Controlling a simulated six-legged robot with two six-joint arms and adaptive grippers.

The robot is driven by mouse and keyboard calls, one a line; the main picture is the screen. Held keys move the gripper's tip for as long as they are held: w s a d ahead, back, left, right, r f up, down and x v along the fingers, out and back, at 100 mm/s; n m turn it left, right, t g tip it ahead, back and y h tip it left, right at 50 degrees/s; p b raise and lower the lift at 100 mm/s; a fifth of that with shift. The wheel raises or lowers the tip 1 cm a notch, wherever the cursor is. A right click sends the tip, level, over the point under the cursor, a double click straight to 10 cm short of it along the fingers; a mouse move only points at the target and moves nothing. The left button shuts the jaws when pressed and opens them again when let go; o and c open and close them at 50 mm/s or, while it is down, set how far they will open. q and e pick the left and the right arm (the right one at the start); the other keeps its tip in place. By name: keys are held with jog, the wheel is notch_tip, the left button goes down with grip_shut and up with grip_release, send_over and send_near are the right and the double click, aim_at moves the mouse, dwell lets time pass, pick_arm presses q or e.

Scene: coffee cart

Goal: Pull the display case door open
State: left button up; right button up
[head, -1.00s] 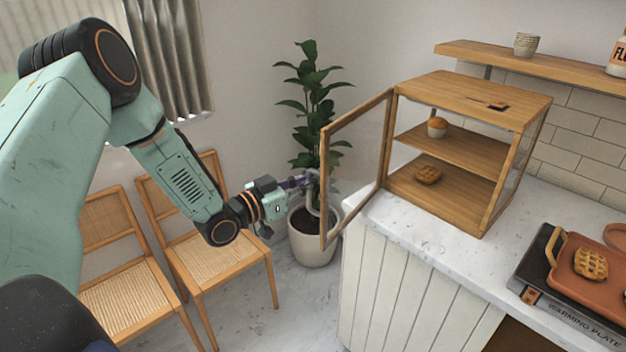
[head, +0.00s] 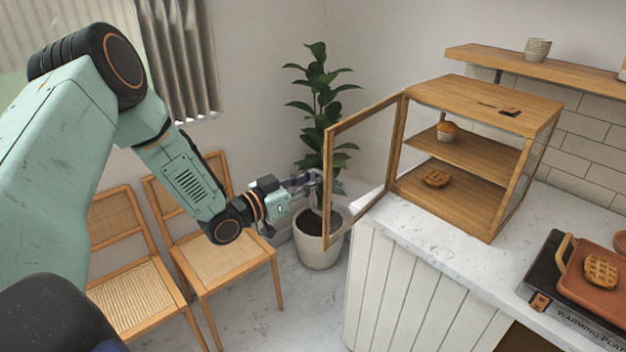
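The display case (head: 487,97) is a wooden cabinet on the counter, with glass sides and two levels inside. Its wood-framed glass door (head: 329,188) stands wide open, swung out to the left past the counter edge. A pale curved handle is on the door's outer side, near its free edge, blurred against the plant. My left gripper (head: 303,183) is at this handle, left of the door frame. Its fingertips overlap the handle, so I cannot tell how far they are closed around it. My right gripper is not in view.
A muffin (head: 447,131) and a pastry (head: 436,178) are inside the case. A warming plate with an orange tray (head: 585,285) is at right on the counter (head: 405,226). A potted plant (head: 318,247) stands behind the door, and chairs (head: 215,258) are at left.

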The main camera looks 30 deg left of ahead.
pick_arm(q)
jog(key=shift+o, duration=1)
jog(key=shift+r, duration=0.15)
jog(key=shift+w, duration=0.2)
jog(key=v, duration=0.8)
jog(key=shift+w, duration=0.2)
jog(key=shift+s+f, duration=0.1)
jog(key=shift+f, duration=0.1)
